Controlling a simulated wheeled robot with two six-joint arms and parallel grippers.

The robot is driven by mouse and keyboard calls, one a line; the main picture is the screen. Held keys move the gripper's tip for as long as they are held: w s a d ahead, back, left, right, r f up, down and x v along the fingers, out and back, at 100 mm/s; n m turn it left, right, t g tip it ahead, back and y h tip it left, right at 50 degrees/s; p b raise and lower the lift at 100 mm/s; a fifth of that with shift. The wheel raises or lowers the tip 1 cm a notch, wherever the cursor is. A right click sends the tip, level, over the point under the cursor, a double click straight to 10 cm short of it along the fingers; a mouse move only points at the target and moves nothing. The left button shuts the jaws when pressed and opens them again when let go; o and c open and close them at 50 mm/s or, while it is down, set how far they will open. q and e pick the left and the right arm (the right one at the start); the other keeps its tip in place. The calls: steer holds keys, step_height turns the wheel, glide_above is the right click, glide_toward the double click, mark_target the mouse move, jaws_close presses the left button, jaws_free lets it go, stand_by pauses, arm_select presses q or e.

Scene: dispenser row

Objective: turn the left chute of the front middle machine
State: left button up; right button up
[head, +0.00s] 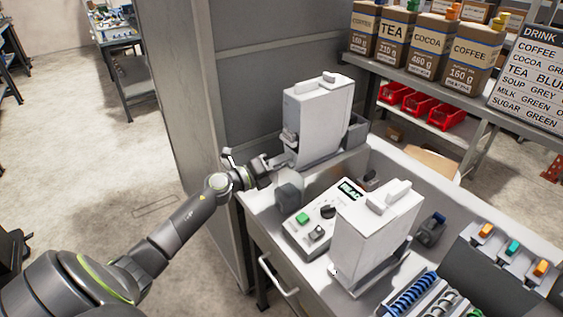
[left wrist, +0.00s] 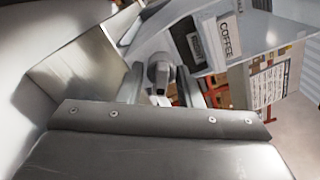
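Two white dispenser machines show in the head view: one (head: 316,122) at the back and one (head: 372,240) nearer the front. I cannot tell for sure which is the front middle one. My left gripper (head: 281,161) reaches in from the left to the lower left side of the back machine, close to its small grey fittings. In the left wrist view the gripper's fingers (left wrist: 160,88) stand apart. A grey rounded part (left wrist: 160,72) with a dark opening shows between them; I cannot tell whether they touch it. My right gripper is not in view.
A control box (head: 313,222) with a green button and small display stands between the machines. Labelled bags (head: 425,45) and red bins (head: 417,104) fill the shelf behind. A grey partition (head: 180,100) rises left of the counter. Blue and green coils (head: 412,295) lie at the front.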

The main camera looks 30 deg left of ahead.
arm_select(q)
steer(key=p+v, duration=0.3)
steer(key=v, duration=1.4)
steer(key=shift+s, duration=0.2)
stand_by(0.7)
steer(key=shift+a+f, duration=0.15)
steer(key=shift+a, duration=0.05)
